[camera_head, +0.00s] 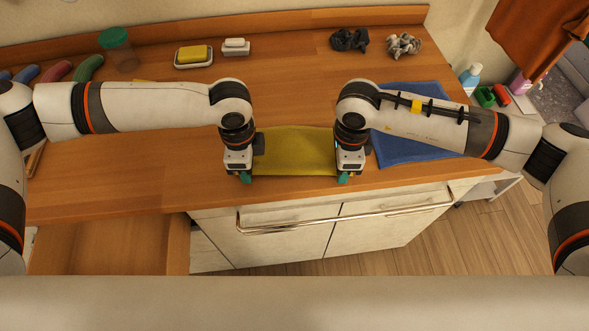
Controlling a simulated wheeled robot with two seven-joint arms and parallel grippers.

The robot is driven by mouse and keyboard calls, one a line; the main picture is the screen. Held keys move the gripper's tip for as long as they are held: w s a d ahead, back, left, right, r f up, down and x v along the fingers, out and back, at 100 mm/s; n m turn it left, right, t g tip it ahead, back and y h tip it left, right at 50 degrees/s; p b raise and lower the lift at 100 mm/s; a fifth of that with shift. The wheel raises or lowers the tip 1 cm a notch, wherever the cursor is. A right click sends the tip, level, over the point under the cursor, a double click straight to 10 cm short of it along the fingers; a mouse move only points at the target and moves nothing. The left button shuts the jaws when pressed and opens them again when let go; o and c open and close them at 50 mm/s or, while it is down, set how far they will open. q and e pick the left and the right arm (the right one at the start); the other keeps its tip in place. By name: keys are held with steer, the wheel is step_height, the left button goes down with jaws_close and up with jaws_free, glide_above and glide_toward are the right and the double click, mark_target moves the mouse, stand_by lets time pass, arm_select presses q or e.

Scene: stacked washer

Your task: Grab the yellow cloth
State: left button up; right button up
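The yellow cloth (296,152) lies on the wooden counter near its front edge, its middle roughly flat between my two grippers. My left gripper (245,176) points down at the cloth's left edge, and my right gripper (344,177) points down at its right edge. Both have teal fingertips close to the counter's front edge. The grippers cover the cloth's side edges. From above I cannot tell whether the fingers are open or closed on the cloth.
A blue cloth (412,149) lies to the right, partly under my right arm. A soap dish (194,63), a white block (236,46) and dark crumpled cloths (350,40) stand behind. An open drawer (110,243) juts out at the lower left; a metal handle (345,214) runs below the counter.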

arm_select(q)
steer(key=shift+f, duration=0.25)
arm_select(e)
steer(key=shift+f, duration=0.2)
arm_select(q)
steer(key=shift+s, duration=0.1)
jaws_close()
arm_select(e)
steer(key=shift+s, duration=0.1)
jaws_close()
arm_select(q)
steer(key=shift+f, duration=0.1)
